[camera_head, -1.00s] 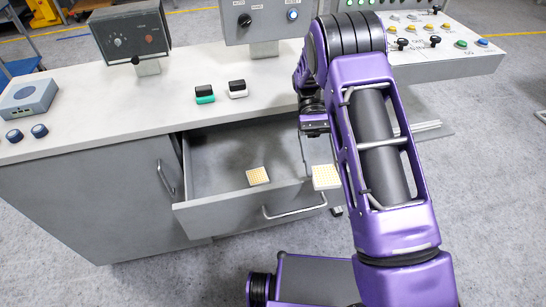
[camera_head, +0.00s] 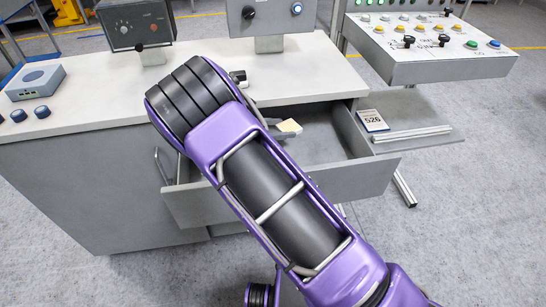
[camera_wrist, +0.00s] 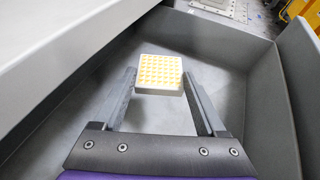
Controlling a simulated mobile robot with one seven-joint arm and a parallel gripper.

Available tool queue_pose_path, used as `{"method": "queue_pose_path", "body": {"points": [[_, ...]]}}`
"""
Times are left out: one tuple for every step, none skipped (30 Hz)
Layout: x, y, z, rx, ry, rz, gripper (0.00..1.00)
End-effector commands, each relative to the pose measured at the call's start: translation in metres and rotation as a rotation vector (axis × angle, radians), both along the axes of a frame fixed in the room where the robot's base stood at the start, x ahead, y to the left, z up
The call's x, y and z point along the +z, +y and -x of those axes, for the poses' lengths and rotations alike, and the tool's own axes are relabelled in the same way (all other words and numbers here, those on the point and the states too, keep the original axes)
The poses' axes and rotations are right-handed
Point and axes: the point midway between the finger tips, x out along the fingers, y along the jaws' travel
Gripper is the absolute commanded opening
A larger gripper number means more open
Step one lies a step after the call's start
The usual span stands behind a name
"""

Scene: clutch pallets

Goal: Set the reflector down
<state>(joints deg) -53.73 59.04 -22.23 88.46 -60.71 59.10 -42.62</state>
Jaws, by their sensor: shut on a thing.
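The reflector, a small square plate with a white rim and a yellow grid face, shows between my fingertips in the wrist view (camera_wrist: 160,73). My gripper (camera_wrist: 159,80) is shut on it. In the head view the reflector (camera_head: 290,126) shows beside my arm, over the open drawer, close to the worktop's front edge. My gripper is mostly hidden there behind my arm. The grey drawer (camera_head: 375,185) stands open, and its bare floor shows around and below the reflector in the wrist view. I cannot tell the height above the floor.
The worktop (camera_head: 70,120) overhangs the drawer's back. A grey control box (camera_head: 137,30), a blue-grey box (camera_head: 35,82) and dark knobs (camera_head: 42,113) stand on it. A plate marked 526 (camera_head: 373,121) and a metal rail (camera_head: 411,134) lie right of the drawer. The drawer walls (camera_wrist: 285,110) rise around my gripper.

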Motion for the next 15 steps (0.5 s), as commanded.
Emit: {"method": "queue_pose_path", "body": {"points": [[-0.011,0.0,0.0,0.007,0.003,0.005,0.2],[-0.017,0.0,0.0,0.008,0.003,0.005,0.2],[-0.026,0.0,0.0,0.008,0.003,0.005,0.2],[-0.032,0.0,0.0,0.006,0.003,0.005,0.2],[-0.037,0.0,0.0,0.006,0.002,0.004,0.2],[-0.044,0.0,0.0,0.006,0.003,0.003,0.2],[-0.048,0.0,0.0,0.006,0.002,0.003,0.2],[-0.051,0.0,0.0,0.005,0.002,0.001,0.2],[-0.055,0.0,0.0,0.004,0.001,0.001,0.2],[-0.056,0.0,0.0,0.004,0.001,0.001,0.2],[-0.058,0.0,0.0,0.004,0.001,0.0,0.2],[-0.06,0.0,0.0,0.004,0.001,0.0,0.2],[-0.063,0.0,0.0,0.004,0.001,0.0,0.2],[-0.066,0.0,0.0,0.004,0.001,0.0,0.2],[-0.071,0.0,0.0,0.003,0.002,0.001,0.2]]}}
